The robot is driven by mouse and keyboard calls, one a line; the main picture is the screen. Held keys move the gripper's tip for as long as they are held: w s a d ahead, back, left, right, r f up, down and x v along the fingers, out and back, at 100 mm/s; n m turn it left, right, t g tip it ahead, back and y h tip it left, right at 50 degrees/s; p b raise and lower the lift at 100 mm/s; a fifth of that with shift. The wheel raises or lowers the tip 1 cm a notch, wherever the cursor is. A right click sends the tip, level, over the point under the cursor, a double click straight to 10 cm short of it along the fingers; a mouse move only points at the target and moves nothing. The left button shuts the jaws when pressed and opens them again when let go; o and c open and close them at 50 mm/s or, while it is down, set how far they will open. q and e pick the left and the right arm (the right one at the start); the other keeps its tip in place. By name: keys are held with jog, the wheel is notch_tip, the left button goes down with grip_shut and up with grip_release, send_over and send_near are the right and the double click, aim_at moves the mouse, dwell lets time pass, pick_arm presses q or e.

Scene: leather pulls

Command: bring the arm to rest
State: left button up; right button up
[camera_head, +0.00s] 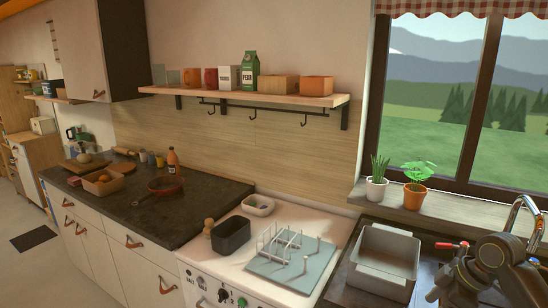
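A dark arm of mine (492,262) shows at the lower right corner, in front of the sink counter. It is bent, with its joints crowded together, and the frame edge cuts it off. Its gripper end is hard to make out against the dark counter, so I cannot tell whether its fingers are open or shut. I see nothing held there. My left arm and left gripper are not in view.
A grey basin (385,262) stands left of my arm. A tap (524,208) with a red handle (463,244) is close by. A dish rack (290,253), a dark container (231,236) and a pan (166,184) stand further left. Potted plants (415,190) line the windowsill.

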jog(key=s+a+f+m+h, duration=0.2)
jog(key=s+a+f+m, duration=0.25)
jog(key=s+f, duration=0.85)
jog(key=s+a+f+m+t+h, duration=0.1)
jog(key=s+a+f+m+h, duration=0.15)
jog(key=s+m, duration=0.9)
jog(key=s+d+f+n+g+b, duration=0.1)
jog(key=s+f+n, duration=0.1)
jog(key=f, duration=1.1)
jog(key=s+d+f+n+b, duration=0.1)
jog(key=f+n, duration=0.1)
jog(key=f, duration=1.2)
pick_arm(q)
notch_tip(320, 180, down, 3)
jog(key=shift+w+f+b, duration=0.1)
jog(key=shift+b, duration=0.5)
pick_arm(e)
jog(key=s+f+g, duration=0.1)
jog(key=s+f, duration=1.4)
jog(key=f, duration=0.2)
jog(key=shift+s+a+f, duration=0.3)
jog(key=shift+a, duration=0.15)
